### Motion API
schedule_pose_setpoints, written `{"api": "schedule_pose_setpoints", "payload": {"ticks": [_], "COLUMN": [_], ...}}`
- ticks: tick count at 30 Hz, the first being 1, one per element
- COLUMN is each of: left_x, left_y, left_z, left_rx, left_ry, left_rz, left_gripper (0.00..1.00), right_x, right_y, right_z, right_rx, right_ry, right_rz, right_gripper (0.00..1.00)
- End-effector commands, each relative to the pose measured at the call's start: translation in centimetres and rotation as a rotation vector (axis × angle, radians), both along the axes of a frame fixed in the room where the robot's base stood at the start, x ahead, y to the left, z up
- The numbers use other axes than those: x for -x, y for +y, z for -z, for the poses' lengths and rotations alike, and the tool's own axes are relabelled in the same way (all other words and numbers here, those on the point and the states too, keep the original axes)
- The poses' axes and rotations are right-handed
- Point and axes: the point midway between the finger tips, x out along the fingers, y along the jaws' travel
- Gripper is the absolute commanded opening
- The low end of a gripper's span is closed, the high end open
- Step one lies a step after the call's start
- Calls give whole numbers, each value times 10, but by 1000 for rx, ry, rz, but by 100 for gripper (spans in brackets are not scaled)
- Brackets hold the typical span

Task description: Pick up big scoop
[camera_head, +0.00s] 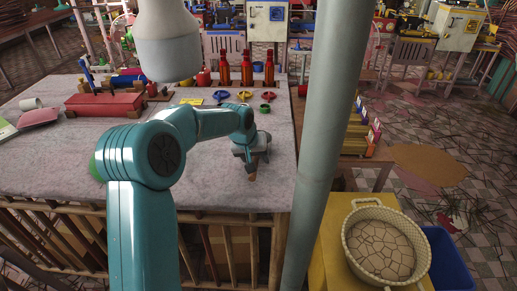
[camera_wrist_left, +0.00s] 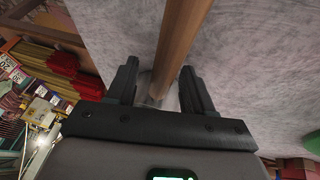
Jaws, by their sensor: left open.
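A scoop with a long round wooden handle (camera_wrist_left: 184,35) lies on the grey cloth-covered table (camera_head: 215,185). In the left wrist view the handle runs between my gripper's two dark fingers, with a gap on each side. A pale part at its lower end (camera_wrist_left: 150,100) is mostly hidden by the gripper body. In the head view only a short brown bit of the handle (camera_head: 252,176) shows below the gripper. My left gripper (camera_head: 252,165) is open around the handle, low over the table's right part; it also shows in the left wrist view (camera_wrist_left: 158,76). My right gripper is out of view.
Red bottles (camera_head: 246,70) and small coloured rings (camera_head: 243,95) stand behind the gripper. A red tray (camera_head: 105,104) and a pink dustpan (camera_head: 38,118) are at the left. A grey pole (camera_head: 325,130) rises by the table's right edge, beside a woven basket (camera_head: 352,245).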

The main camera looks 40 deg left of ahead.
Motion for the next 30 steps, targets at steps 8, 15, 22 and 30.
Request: {"api": "schedule_pose_setpoints", "payload": {"ticks": [8, 15, 22, 30], "left_x": [0, 0, -1, -1], "left_y": [0, 0, 1, 0], "left_z": [0, -1, -16, -75], "left_rx": [-1, -1, -3, -4], "left_ry": [-1, -2, -5, -5], "left_rz": [0, 0, -1, 1], "left_gripper": [19, 0, 0, 0], "right_x": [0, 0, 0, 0], "right_y": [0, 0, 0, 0], "right_z": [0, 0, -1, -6], "right_rx": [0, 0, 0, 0], "right_ry": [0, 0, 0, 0], "right_rz": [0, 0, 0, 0], "right_gripper": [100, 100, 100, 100]}}
